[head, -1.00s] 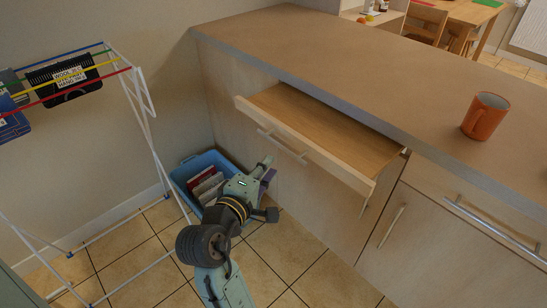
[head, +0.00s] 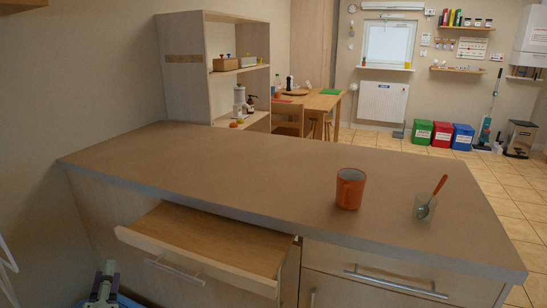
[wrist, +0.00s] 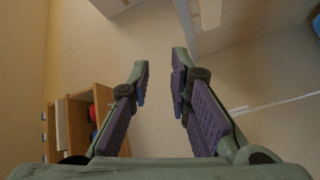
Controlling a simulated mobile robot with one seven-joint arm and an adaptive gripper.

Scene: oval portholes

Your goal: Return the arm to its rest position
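My gripper (wrist: 161,75) is open in the wrist view. Its two fingers with purple pads stand apart, with nothing between them. Part of my pale green arm (head: 103,288) shows at the bottom left of the head view, low beside the cabinet front. The rest of the arm is out of that view.
A drawer (head: 209,238) stands pulled out under the counter (head: 230,165) and looks empty inside. A wooden shelf unit (wrist: 90,110) shows left of the fingers.

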